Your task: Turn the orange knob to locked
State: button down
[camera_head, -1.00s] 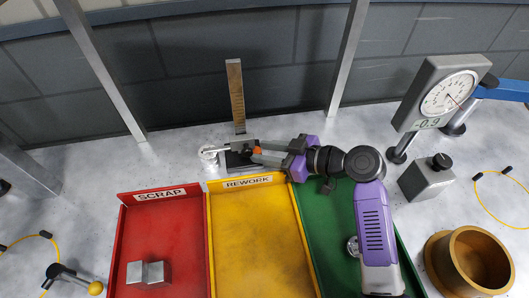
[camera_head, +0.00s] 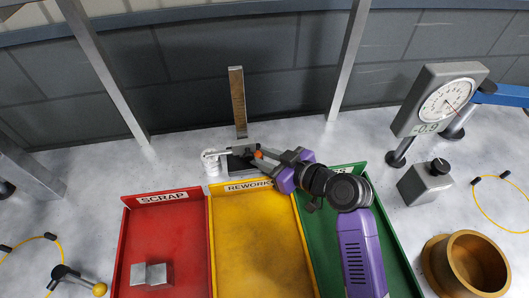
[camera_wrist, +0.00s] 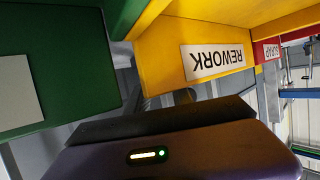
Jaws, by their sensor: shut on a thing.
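The orange knob (camera_head: 259,154) is a small spot of orange on the right side of a height gauge (camera_head: 238,105) with an upright ruled column and dark base. In the head view my gripper (camera_head: 263,158) reaches in from the right, its dark fingers closed at the knob. The fingers partly hide the knob, so its exact angle and any lock marking cannot be read. The wrist view shows my dark and purple gripper housing (camera_wrist: 170,150), but neither the knob nor the fingertips.
In front of the gauge are the red SCRAP tray (camera_head: 127,240), the yellow REWORK tray (camera_head: 250,240) and a green tray (camera_head: 390,235) under my arm. A dial gauge stand (camera_head: 440,98), a grey block (camera_head: 425,183) and a brass ring (camera_head: 437,265) stand to the right.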

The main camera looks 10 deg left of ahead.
jog(key=shift+s+a+m+t+h+p, duration=0.15)
jog(key=shift+m+t+h+p, duration=0.4)
jog(key=shift+m+t, duration=0.35)
jog(key=c, duration=1.5)
grip_release()
jog(key=shift+o, duration=0.2)
jog(key=shift+b+v, duration=0.8)
jog(key=shift+v, duration=3.15)
